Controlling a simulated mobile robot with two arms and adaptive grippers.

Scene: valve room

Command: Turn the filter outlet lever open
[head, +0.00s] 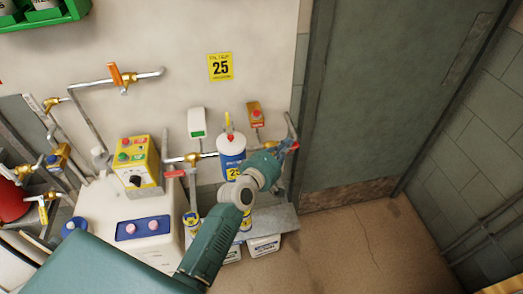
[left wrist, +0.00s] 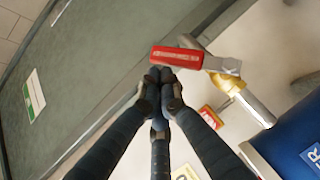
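The filter (head: 231,150) is a white and blue canister on the wall pipe. To its right is the outlet lever, a red handle (head: 294,146); in the left wrist view the red handle (left wrist: 177,57) lies crosswise beside a brass valve body (left wrist: 228,82). My left gripper (head: 280,149) is at this lever, and my arm hides part of the pipe. In the left wrist view its dark fingers (left wrist: 163,76) come together at the handle's lower edge, near its free end. They look shut with nothing visible between them; contact with the handle is unclear. My right gripper is not in view.
Another red lever (head: 175,173) is on the pipe left of the filter. A yellow control box (head: 137,163) sits on a white machine (head: 130,215). A low shelf (head: 275,219) is below. A grey-green door (head: 385,90) stands right, with clear floor (head: 345,240) before it.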

